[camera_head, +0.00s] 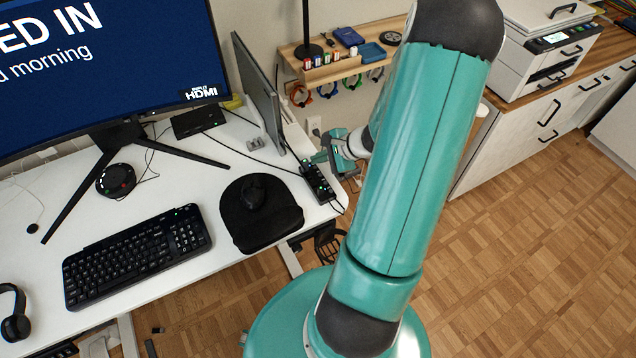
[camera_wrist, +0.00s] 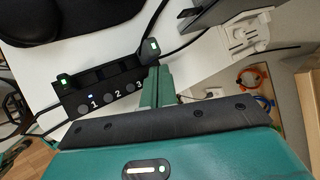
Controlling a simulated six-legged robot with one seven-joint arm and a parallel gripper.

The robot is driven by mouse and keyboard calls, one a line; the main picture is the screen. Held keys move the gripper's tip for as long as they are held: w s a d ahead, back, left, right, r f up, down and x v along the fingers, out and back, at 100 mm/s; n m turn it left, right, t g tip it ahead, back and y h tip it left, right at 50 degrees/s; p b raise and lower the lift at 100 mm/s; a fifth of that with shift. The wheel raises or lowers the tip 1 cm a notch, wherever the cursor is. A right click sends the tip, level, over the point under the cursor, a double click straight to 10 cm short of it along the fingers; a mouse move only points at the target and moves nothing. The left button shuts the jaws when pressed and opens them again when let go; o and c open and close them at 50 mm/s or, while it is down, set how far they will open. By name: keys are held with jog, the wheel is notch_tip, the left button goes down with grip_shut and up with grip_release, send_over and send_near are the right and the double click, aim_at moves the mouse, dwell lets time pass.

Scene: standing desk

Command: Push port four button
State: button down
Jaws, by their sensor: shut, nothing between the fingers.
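The black hub (camera_head: 318,184) lies at the right edge of the white desk. In the wrist view the hub (camera_wrist: 75,101) shows round buttons beside the labels 1, 2 and 3, including the port three button (camera_wrist: 129,88). A small blue-white light glows near button 1. Port four's button and label are hidden behind my fingers. My gripper (camera_wrist: 157,80) is shut and empty, with its teal fingertips at the hub's right end. I cannot tell if they touch it. In the head view my gripper (camera_head: 325,157) is beside the hub, partly behind my arm.
Plugs with green lights (camera_wrist: 150,48) stand in the hub's two ends, and black cables run from it. A black mouse mat (camera_head: 262,220) with a mouse lies left of the hub. An upright thin panel (camera_head: 258,95) stands behind it. A wooden shelf (camera_head: 335,65) is beyond.

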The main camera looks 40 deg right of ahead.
jog(key=shift+r, duration=3)
